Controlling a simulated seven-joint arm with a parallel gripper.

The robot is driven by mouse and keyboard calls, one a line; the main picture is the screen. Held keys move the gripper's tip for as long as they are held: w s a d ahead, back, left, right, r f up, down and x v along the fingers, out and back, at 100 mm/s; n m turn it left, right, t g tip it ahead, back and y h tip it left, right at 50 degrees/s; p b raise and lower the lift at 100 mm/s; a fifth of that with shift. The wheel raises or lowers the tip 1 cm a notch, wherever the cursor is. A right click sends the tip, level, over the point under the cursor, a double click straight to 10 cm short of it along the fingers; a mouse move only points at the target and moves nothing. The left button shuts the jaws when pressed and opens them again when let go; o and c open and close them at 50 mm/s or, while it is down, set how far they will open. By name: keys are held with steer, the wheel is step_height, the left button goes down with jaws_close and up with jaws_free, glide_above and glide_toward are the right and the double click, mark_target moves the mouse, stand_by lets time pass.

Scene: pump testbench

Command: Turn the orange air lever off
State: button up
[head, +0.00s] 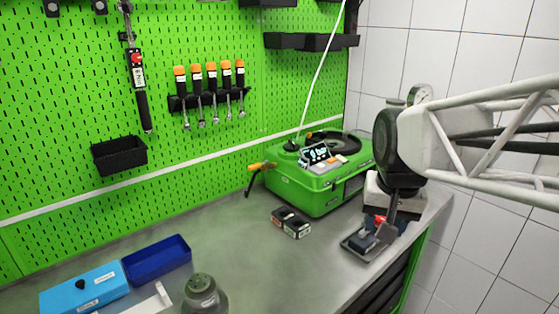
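The orange air lever (262,166) is a small yellow-orange handle on the left side of the green pump test unit (318,186). It sticks out to the left, roughly level, with a dark fitting hanging below it. My gripper (387,234) comes in from the right and points down near the bench's right edge. It is well to the right of the lever and apart from it. Its fingers are dark and overlap, so I cannot tell how far they are apart.
A small dark box (291,222) lies in front of the unit. A dark tray (358,243) with a red item is near my gripper. A blue bin (157,260) and light-blue case (84,290) lie at front left. The bench middle (225,240) is clear.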

steer(key=w+a+r+m, duration=0.1)
steer(key=w+a+r, duration=0.15)
steer(key=w, duration=0.35)
steer(key=w+a+r+m, duration=0.1)
steer(key=w+a, duration=0.2)
steer(key=w, duration=0.4)
steer(key=m+g, duration=0.2)
steer(key=m, duration=0.3)
glide_toward(254, 165)
steer(key=shift+s+d+f, duration=0.15)
steer(key=shift+d+f, duration=0.15)
steer(key=shift+w+a+f, duration=0.2)
steer(key=shift+w+a, duration=0.05)
steer(key=shift+a, duration=0.15)
steer(key=shift+f, duration=3.9)
jaws_close()
